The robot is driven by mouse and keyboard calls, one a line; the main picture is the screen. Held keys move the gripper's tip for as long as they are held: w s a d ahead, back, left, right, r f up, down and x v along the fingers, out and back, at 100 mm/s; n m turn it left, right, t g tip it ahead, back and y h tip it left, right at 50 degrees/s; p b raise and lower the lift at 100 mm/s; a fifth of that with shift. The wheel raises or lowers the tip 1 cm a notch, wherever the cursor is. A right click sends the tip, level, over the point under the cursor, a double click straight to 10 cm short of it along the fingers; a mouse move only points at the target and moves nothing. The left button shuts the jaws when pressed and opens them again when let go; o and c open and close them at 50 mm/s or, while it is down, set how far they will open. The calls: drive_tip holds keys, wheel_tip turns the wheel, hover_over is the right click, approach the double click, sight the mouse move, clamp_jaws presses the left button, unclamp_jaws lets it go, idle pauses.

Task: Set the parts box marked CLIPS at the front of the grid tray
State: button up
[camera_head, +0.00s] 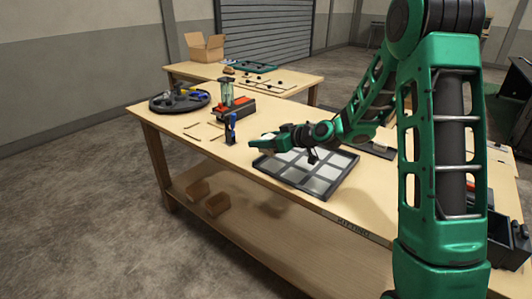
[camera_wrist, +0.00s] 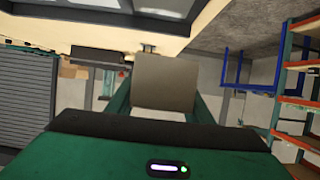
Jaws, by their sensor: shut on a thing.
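The grid tray (camera_head: 288,183) lies on the workbench below my arm, with a dark rim and pale compartments. Its dark frame also shows at the top of the wrist view (camera_wrist: 88,13). My gripper (camera_head: 262,143) is over the bench near the tray's far left side, apart from the tray's surface. In the wrist view my gripper (camera_wrist: 165,92) is shut on a plain grey-beige parts box (camera_wrist: 165,78), held between its two green fingers. No CLIPS marking shows on the visible face. The box cannot be made out in the head view.
Black bins (camera_head: 490,250) are at the right end. A second table (camera_head: 285,76) with a cardboard box (camera_head: 205,47) is behind.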

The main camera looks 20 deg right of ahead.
sight(267, 161)
drive_tip(key=shift+w+d+f, duration=0.75)
drive_tip(key=shift+d, duration=0.2)
drive_tip(key=shift+f, duration=2)
drive_tip(key=shift+f, duration=0.3)
